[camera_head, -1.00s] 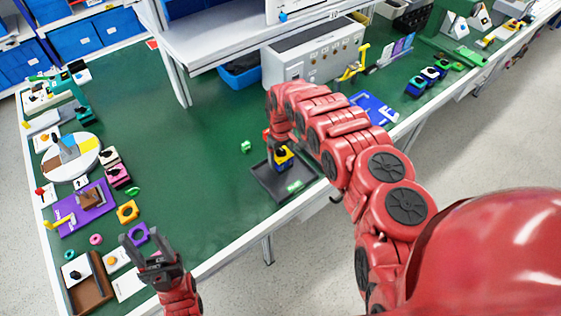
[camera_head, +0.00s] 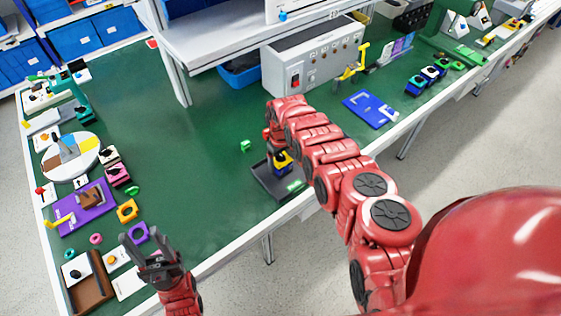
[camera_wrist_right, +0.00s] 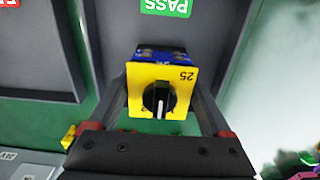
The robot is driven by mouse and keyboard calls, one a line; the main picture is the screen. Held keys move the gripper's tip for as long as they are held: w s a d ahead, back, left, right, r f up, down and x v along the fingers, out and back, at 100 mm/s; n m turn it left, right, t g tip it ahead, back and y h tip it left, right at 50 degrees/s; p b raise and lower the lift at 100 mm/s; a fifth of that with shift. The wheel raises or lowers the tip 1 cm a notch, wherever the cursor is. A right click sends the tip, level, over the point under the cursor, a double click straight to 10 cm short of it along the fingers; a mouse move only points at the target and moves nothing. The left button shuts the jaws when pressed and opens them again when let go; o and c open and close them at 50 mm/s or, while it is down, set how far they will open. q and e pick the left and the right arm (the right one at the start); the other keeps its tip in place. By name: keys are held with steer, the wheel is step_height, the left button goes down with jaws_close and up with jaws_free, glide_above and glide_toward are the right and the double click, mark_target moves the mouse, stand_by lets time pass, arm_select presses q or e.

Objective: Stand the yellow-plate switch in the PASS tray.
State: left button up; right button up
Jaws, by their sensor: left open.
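The yellow-plate switch (camera_head: 283,161) has a blue body and a black knob. In the right wrist view its yellow plate (camera_wrist_right: 137,80) faces the camera and carries the number 25. My right gripper (camera_head: 273,146) has its fingers on both sides of the switch, and they look shut on its body; the tips are hidden behind the plate. The switch is over or in the dark PASS tray (camera_head: 268,180), with its green label (camera_wrist_right: 167,7); whether it touches the floor I cannot tell. My left gripper (camera_head: 142,237) is open and empty near the front left table edge.
A second dark tray with a red label (camera_wrist_right: 40,50) lies left in the wrist view. A grey control box (camera_head: 312,62) stands behind my right arm. A white turntable (camera_head: 82,168) and purple fixture (camera_head: 98,205) are at left.

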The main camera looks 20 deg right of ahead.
mark_target(281, 155)
steer(key=shift+o, duration=0.9)
steer(key=shift+r, duration=0.1)
steer(key=shift+r+p, duration=0.35)
steer(key=shift+r, duration=0.2)
step_height(281, 155, up, 2)
steer(key=shift+r+p, duration=0.1)
steer(key=shift+p, duration=0.25)
step_height(281, 155, up, 9)
steer(key=shift+f+b, duration=0.1)
steer(key=shift+b, duration=1.05)
